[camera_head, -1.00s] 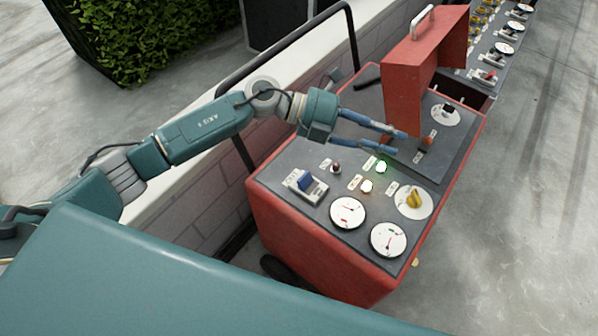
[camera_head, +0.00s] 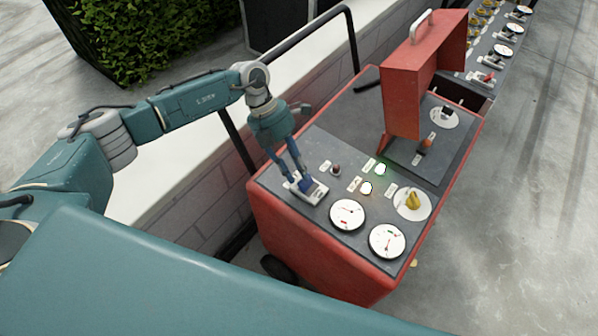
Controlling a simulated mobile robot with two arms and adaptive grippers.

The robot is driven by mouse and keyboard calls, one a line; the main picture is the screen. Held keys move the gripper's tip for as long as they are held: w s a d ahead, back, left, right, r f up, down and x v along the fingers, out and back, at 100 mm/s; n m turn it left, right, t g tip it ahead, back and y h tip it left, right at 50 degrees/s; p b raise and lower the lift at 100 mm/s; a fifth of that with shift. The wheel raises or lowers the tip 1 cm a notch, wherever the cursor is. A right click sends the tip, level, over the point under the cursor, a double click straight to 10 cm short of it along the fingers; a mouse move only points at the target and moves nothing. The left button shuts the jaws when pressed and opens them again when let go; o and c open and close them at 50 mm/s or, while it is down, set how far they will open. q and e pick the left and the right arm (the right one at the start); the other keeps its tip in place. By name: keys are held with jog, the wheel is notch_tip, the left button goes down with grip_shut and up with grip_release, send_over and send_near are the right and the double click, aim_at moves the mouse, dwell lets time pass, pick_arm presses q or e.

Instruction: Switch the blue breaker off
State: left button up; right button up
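The blue breaker (camera_head: 312,190) sits in a white housing at the left of the dark panel on top of the red cart (camera_head: 310,247). My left gripper (camera_head: 297,183) points down at the breaker, its blue fingers at the housing. The fingers partly cover the breaker, so its lever position is hard to see. The two fingers show a narrow gap, but I cannot tell whether they touch the lever. My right gripper is not in view.
A raised red cover (camera_head: 412,92) stands at the back. A black rail (camera_head: 352,40) and low white wall (camera_head: 190,185) lie to the left.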

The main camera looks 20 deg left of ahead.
pick_arm(q)
jog(key=shift+x, duration=1)
jog(key=shift+c, duration=0.3)
